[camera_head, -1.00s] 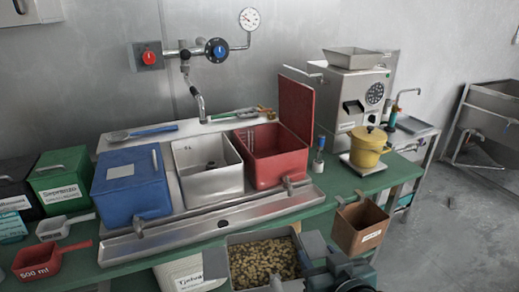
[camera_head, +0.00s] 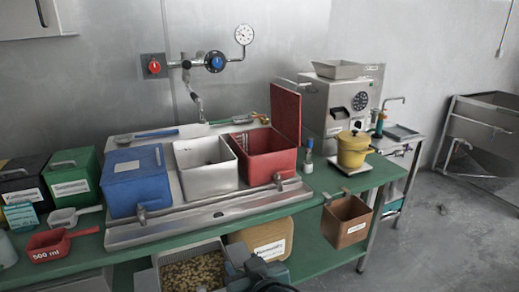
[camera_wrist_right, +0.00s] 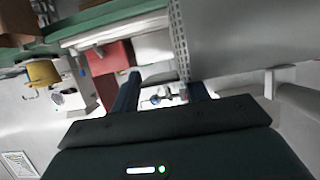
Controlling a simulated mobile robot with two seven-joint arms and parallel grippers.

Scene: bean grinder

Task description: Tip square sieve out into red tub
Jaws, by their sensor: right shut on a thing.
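The square sieve (camera_head: 188,250) is a grey, straight-sided box holding many brown beans. It is at the bottom of the head view, in front of the counter, roughly level and partly cut off by the frame edge. My right gripper (camera_head: 236,268) is shut on its right side. In the right wrist view the sieve (camera_wrist_right: 245,45) shows as a grey wall with a perforated strip between my fingers. My left gripper is out of view.
The white tub (camera_head: 207,182) and the blue lidded tub (camera_head: 137,185) stand left of the red tub. A metal rail (camera_head: 210,214) runs along their front. A yellow pot (camera_head: 352,152) is to the right. A brown box (camera_head: 346,222) hangs at the counter front.

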